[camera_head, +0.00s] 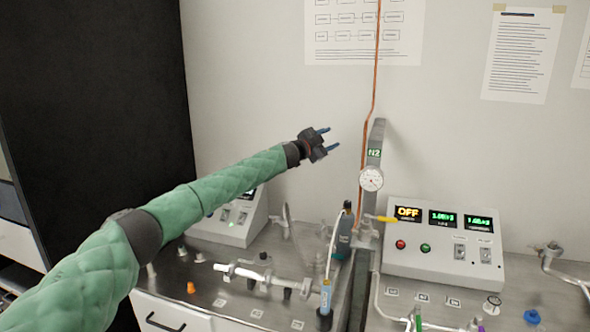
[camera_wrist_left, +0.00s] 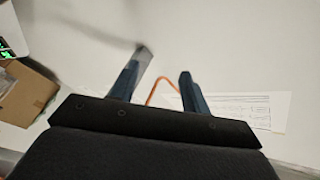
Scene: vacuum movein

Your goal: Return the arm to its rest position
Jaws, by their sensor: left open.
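My left arm in its green sleeve (camera_head: 205,197) reaches in from the lower left in the head view. My left gripper (camera_head: 331,139) is open and empty, raised above the bench in front of the white wall and left of the N2 post. In the left wrist view its two blue fingers (camera_wrist_left: 160,83) stand apart with nothing between them but wall and part of an orange line behind. My right gripper is not in view.
An N2 post (camera_head: 376,140) with a gauge (camera_head: 371,179) and an orange line (camera_head: 369,110) stands right of the gripper. A control box (camera_head: 440,262) reading OFF sits on the right. Glassware (camera_head: 262,279) and another box (camera_head: 235,232) stand below the arm. A black panel (camera_head: 80,90) is at left.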

